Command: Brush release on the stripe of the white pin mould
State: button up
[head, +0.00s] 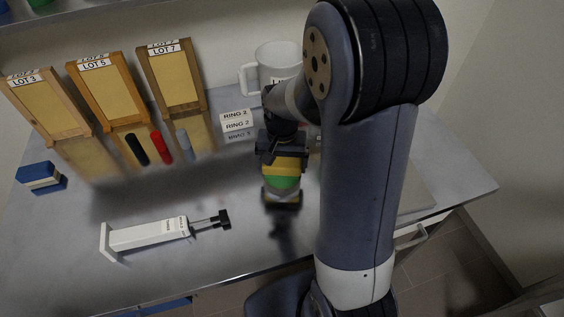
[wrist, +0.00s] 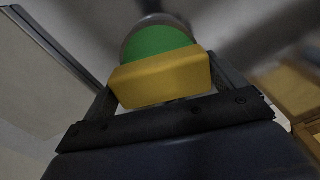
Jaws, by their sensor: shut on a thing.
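My gripper (head: 283,180) is shut on a yellow-and-green tool (head: 285,165), held by its yellow block in front of the wall-side labels. In the wrist view the yellow block (wrist: 165,78) sits between the two fingers, with a green band and a greyish rounded end beyond it. I cannot make out bristles. In the head view the tool points down over the bench, and a dark shadow lies below it. I cannot tell whether it touches the bench.
A white syringe-like tool (head: 150,234) lies on the grey bench (head: 70,225) front left. Bare bench lies between.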

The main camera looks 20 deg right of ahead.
aim_at(282, 163)
jog(key=shift+r+p, duration=2.75)
jog(key=shift+r, duration=0.75)
jog(key=shift+s, duration=0.1)
